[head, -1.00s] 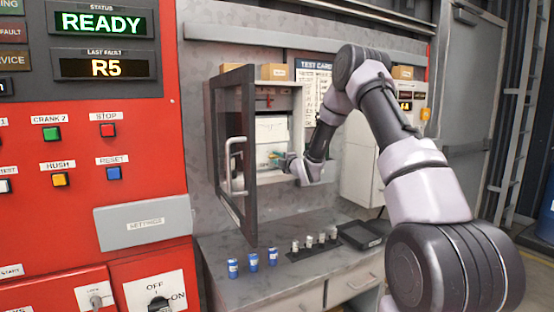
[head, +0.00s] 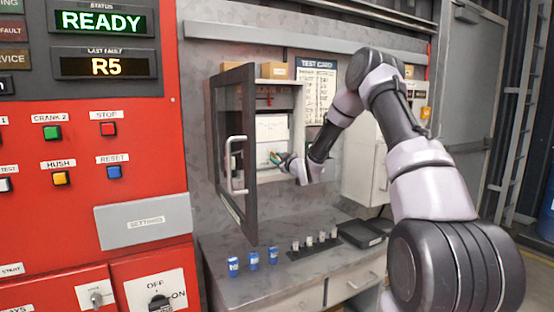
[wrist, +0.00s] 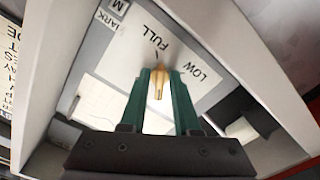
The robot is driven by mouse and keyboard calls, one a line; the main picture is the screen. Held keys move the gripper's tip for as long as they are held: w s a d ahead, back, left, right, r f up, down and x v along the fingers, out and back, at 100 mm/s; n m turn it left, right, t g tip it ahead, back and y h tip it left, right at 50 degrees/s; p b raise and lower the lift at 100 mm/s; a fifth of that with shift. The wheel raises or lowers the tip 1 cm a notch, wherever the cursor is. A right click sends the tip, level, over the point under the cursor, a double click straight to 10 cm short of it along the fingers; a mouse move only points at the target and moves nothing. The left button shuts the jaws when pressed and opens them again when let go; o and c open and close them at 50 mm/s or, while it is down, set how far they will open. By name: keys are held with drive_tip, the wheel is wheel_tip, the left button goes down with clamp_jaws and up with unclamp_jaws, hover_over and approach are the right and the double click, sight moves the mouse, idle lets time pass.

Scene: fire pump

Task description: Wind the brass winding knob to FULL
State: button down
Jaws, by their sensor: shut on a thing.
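The brass winding knob (wrist: 158,82) is in the middle of the wrist view, on a pale plate (wrist: 120,55) marked FULL and LOW. The plate's lettering appears tilted in that view. My gripper (wrist: 159,78) has its green fingers shut on the knob, one on each side. The knob's exact setting cannot be told. In the head view my gripper (head: 275,159) reaches into an open wall cabinet (head: 268,182), and the knob is too small or hidden to make out there.
The cabinet's dark-framed door (head: 236,150) stands open to the left of my gripper. The red control panel (head: 110,100) stands at left.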

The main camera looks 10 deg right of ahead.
drive_tip(key=m, duration=0.5)
drive_tip(key=shift+s+f+m, duration=0.1)
drive_tip(key=shift+f+m, duration=0.1)
drive_tip(key=shift+m, duration=0.1)
drive_tip(key=shift+a+m, duration=0.2)
drive_tip(key=shift+m, duration=1.7)
drive_tip(key=c, duration=0.9)
unclamp_jaws()
drive_tip(key=shift+r, duration=0.1)
drive_tip(key=v, duration=1.1)
